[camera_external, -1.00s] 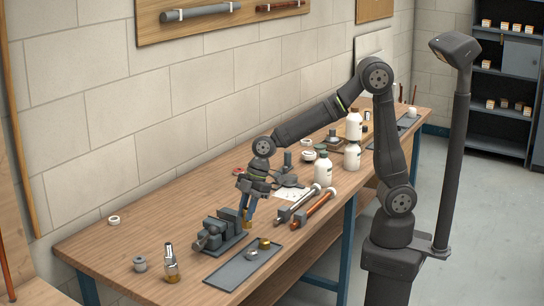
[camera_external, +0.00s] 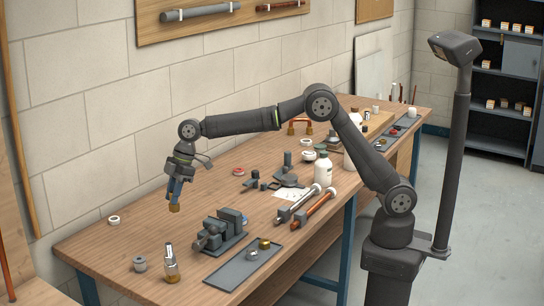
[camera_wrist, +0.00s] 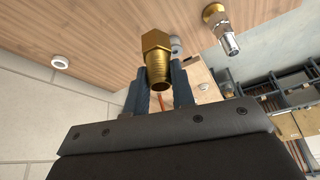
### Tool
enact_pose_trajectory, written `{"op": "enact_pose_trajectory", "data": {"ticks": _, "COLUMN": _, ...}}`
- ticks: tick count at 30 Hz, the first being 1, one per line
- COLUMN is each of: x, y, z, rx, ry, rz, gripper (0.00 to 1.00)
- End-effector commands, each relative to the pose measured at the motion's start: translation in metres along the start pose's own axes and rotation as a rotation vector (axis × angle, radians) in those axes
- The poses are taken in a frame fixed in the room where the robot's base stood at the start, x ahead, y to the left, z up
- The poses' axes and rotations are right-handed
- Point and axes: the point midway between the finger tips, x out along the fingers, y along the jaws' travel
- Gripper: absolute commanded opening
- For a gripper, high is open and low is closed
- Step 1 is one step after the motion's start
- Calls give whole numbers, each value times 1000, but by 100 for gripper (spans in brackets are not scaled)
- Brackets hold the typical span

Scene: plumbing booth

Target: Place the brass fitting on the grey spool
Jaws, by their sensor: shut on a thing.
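My gripper (camera_external: 175,197) is shut on the brass fitting (camera_external: 174,208) and holds it in the air above the table, behind and left of the vise. In the wrist view the fitting (camera_wrist: 157,60) sits between the two blue-grey fingers, its hex end away from the camera and its open threaded end toward it. The grey spool (camera_external: 139,264) stands on the table near the front left, apart from the gripper and fitting. In the wrist view the spool (camera_wrist: 176,43) shows just right of the fitting, partly hidden.
A chrome-and-brass fitting (camera_external: 171,266) stands right of the spool. A dark vise (camera_external: 213,237) and a grey tray (camera_external: 229,276) with small parts lie farther right. A white ring (camera_external: 114,220) lies near the wall. Bottles (camera_external: 323,172) and pipe tools stand toward the back. The table's left part is mostly clear.

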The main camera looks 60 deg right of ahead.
Motion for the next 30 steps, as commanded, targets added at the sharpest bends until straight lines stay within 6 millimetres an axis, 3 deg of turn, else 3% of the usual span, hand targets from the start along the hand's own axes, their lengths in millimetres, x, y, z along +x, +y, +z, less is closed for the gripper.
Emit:
{"op": "enact_pose_trajectory", "data": {"ticks": 6, "x": 15, "y": 26, "z": -36, "rx": 25, "ry": -1, "rz": 15, "gripper": 0}}
{"op": "enact_pose_trajectory", "data": {"ticks": 15, "x": 25, "y": 38, "z": -54, "rx": 42, "ry": -4, "rz": 26, "gripper": 0}}
{"op": "enact_pose_trajectory", "data": {"ticks": 20, "x": 46, "y": 26, "z": -67, "rx": 42, "ry": -5, "rz": 25, "gripper": 0}}
{"op": "enact_pose_trajectory", "data": {"ticks": 30, "x": 112, "y": -13, "z": -108, "rx": 43, "ry": -4, "rz": 26, "gripper": 0}}
